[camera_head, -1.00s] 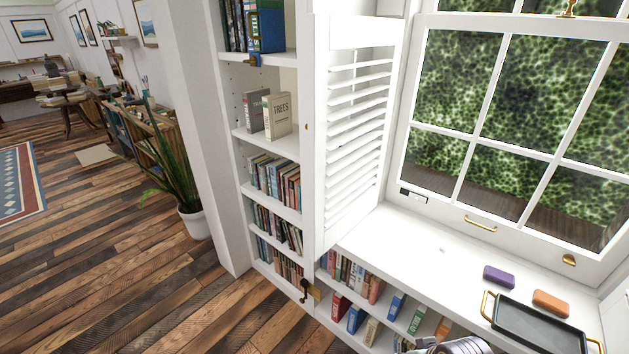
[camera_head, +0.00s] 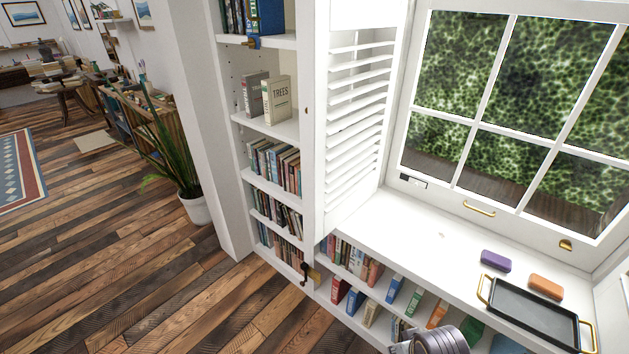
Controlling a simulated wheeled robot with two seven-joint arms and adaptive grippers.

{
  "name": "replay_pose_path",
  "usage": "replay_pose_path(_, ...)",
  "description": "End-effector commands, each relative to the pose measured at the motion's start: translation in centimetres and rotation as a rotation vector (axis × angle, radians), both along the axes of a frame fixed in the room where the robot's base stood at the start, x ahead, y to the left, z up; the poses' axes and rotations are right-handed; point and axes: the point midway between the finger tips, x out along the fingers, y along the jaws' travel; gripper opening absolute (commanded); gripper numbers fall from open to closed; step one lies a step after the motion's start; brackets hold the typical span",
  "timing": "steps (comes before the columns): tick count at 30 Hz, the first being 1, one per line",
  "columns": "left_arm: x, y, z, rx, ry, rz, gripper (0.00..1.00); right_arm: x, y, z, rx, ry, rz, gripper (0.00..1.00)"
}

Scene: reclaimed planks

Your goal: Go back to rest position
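Neither gripper shows in the head view. A grey rounded part of my own arm shows at the bottom edge, right of centre, in front of the low bookshelf. A black tray (camera_head: 535,318) with gold handles lies on the white window seat (camera_head: 420,238) at the right. A purple block (camera_head: 496,261) and an orange block (camera_head: 545,287) lie on the seat behind the tray, apart from each other.
A tall white bookcase (camera_head: 306,150) with a louvred door (camera_head: 355,125) stands left of the window. Low shelves with several books (camera_head: 352,259) run under the seat. A potted plant (camera_head: 195,210) stands at the left. The plank floor (camera_head: 150,270) is clear.

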Motion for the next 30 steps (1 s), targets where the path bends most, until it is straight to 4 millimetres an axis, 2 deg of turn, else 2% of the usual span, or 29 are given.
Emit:
replay_pose_path(5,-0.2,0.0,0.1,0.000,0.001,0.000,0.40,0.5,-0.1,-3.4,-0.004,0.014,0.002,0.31)
replay_pose_path(17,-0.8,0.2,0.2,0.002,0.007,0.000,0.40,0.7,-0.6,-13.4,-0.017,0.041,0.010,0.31)
replay_pose_path(30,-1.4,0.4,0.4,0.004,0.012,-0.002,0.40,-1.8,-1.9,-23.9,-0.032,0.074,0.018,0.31)
